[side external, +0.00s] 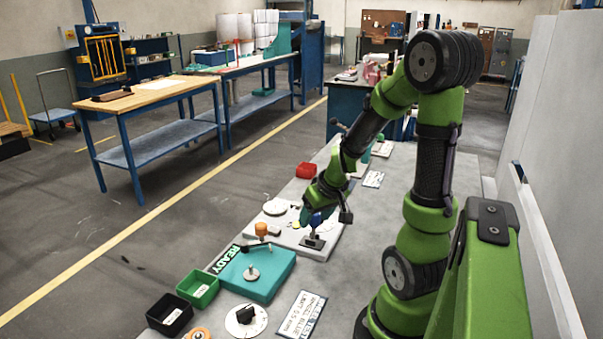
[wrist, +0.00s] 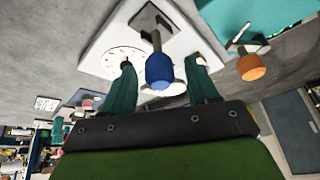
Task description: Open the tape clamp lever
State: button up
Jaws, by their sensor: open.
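A lever with a blue knob (wrist: 160,72) stands on a white base plate (wrist: 184,36). It also shows in the side external view (side external: 316,219). I cannot tell from a label whether it is the tape clamp lever. My gripper (wrist: 161,64) is open, its two teal fingers on either side of the blue knob with a gap at each side. In the side external view my gripper (side external: 308,216) points down at this lever. A second knob, orange (side external: 261,230), stands nearer the teal block (side external: 268,284); the wrist view shows it at right (wrist: 251,67).
A white dial disc (wrist: 122,61) lies on the base plate beside the blue lever. Green (side external: 198,288) and black (side external: 169,314) bins, a black rotary knob (side external: 245,315) and a label card (side external: 303,314) are at the front. A red bin (side external: 306,170) sits behind.

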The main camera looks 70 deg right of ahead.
jog(key=v, duration=1.3)
jog(key=shift+c, duration=0.2)
jog(key=shift+w+a, duration=0.1)
jog(key=shift+c, duration=1.2)
jog(key=shift+n+g+y, duration=0.3)
jog(key=shift+g+y, duration=0.3)
jog(key=shift+g, duration=0.1)
jog(key=w, duration=0.1)
jog(key=w+d+f, duration=0.1)
jog(key=w, duration=0.2)
jog(key=shift+w+d+f, duration=0.15)
jog(key=shift+d+f, duration=0.1)
jog(key=c, duration=0.7)
jog(key=w+d+m+g, duration=0.1)
jog(key=w, duration=0.1)
jog(key=w+d+m+g, duration=0.1)
jog(key=w, duration=0.1)
jog(key=w+d+m+g+y, duration=0.1)
jog(key=w, duration=0.2)
jog(key=shift+f+m, duration=0.3)
jog(key=shift+m, duration=0.1)
grip_shut()
jog(key=w+r+m+g+y, duration=0.1)
jog(key=w+r+m+g, duration=0.2)
jog(key=m, duration=0.6)
jog(key=s+x, duration=0.2)
jog(key=x, duration=1)
jog(key=shift+s+r, duration=0.35)
